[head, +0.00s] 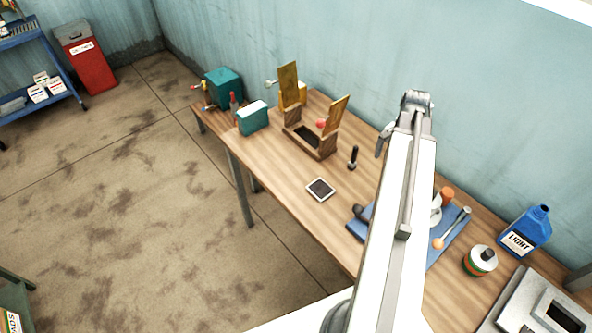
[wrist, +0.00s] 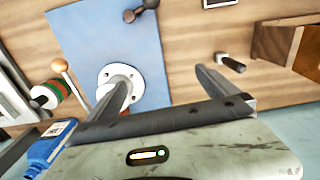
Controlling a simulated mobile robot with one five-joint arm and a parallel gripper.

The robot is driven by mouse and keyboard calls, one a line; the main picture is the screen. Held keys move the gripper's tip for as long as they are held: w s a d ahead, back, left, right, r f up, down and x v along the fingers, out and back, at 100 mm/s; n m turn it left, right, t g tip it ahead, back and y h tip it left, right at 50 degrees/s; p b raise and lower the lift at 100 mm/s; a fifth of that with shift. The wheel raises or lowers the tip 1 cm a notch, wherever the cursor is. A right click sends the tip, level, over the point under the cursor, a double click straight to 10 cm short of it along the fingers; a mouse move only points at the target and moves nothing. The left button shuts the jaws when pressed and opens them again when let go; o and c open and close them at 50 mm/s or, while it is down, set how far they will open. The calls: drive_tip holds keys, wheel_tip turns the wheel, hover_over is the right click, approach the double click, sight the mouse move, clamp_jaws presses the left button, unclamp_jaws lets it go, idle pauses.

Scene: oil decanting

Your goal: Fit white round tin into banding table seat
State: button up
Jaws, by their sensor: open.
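A round tin (head: 481,260) with a white top, green and orange bands and a black knob stands upright on the table, right of the blue mat. It also shows in the wrist view (wrist: 45,96), at the far left. A white round flange with holes (wrist: 119,77) sits on the blue mat and may be the banding table seat; I cannot tell for sure. In the head view my arm partly hides it. My gripper (wrist: 155,78) is open and empty above the mat, with one finger covering part of the flange. The tin is outside the fingers.
The blue mat (wrist: 85,35) also holds a dark tool (wrist: 140,9) and a ball-ended stick (wrist: 64,70). A blue bottle (head: 526,231) and a grey device (head: 540,305) stand near the tin. A wooden frame (head: 318,145) and teal boxes (head: 253,120) occupy the far end.

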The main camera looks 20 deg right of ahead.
drive_tip(key=w+a+n, duration=0.3)
drive_tip(key=a+n, duration=0.1)
drive_tip(key=a, duration=0.9)
drive_tip(key=w+a+n, duration=0.4)
drive_tip(key=a+n, duration=0.1)
drive_tip(key=a, duration=0.8)
drive_tip(key=w+a+n, duration=0.3)
drive_tip(key=a+n, duration=0.2)
drive_tip(key=a, duration=0.8)
drive_tip(key=shift+w, duration=0.15)
wheel_tip(320, 180, down, 11)
drive_tip(key=b, duration=1.1)
drive_tip(key=shift+d, duration=0.1)
